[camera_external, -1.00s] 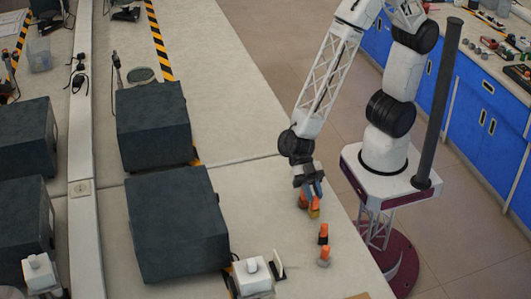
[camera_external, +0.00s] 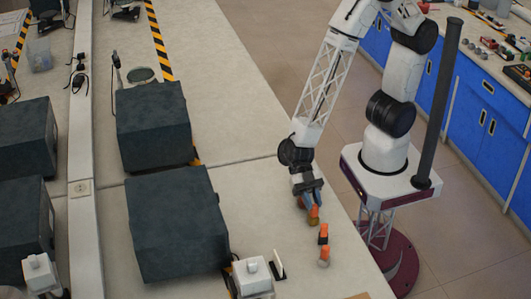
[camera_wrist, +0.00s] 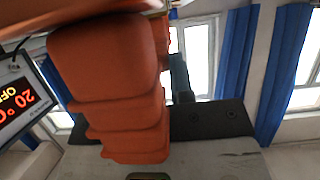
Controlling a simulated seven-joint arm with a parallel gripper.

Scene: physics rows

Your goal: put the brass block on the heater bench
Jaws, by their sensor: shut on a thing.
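My gripper (camera_external: 311,205) is low over the near right part of the pale bench and is shut on the brass block (camera_external: 313,222). The block is a small brownish-gold piece with orange just above it, at the fingers. I cannot tell whether its underside touches the bench top. In the wrist view a large ridged orange piece (camera_wrist: 105,85) fills the left middle, and the block itself cannot be made out. A white box with an upright plate (camera_external: 254,274), perhaps the heater bench, stands at the lower middle, left of my gripper. A display (camera_wrist: 18,100) reads "20 °C OFF" in the wrist view.
Two small orange-topped pieces, one dark (camera_external: 323,235) and one grey (camera_external: 324,259), stand just in front of my gripper. Large dark boxes (camera_external: 178,225) stand to the left. The bench top (camera_external: 265,205) between them and my gripper is clear.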

